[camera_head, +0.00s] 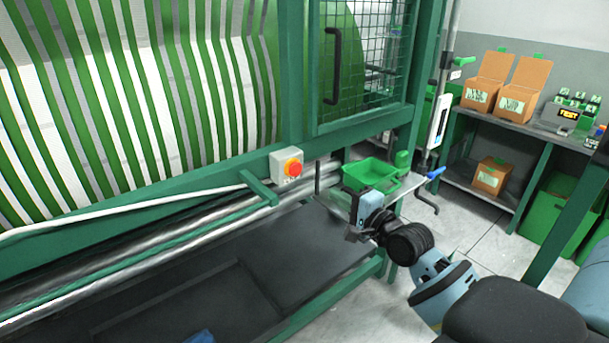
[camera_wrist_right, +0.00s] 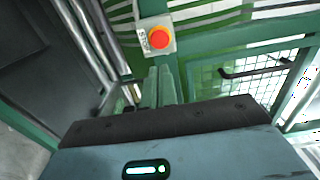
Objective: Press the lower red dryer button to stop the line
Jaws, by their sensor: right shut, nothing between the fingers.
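The red button (camera_head: 293,168) sits on a small pale box (camera_head: 282,158) with a label, fixed to the green machine frame. It is the only red button in view. In the right wrist view the button (camera_wrist_right: 160,38) shows near the top, left of the mesh guard. My right gripper (camera_head: 353,213) is shut and empty. It is to the right of the button and lower in the head view, apart from it. Its blue-grey housing fills the bottom of the wrist view. My left gripper is not in view.
Striped green and white webbing (camera_head: 150,90) fills the left. Metal rollers (camera_head: 150,250) and a dark tray (camera_head: 310,240) lie below the box. A mesh guard (camera_head: 360,50) with a black handle stands above. A green basket (camera_head: 370,172) and a shelf with cartons (camera_head: 490,85) are to the right.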

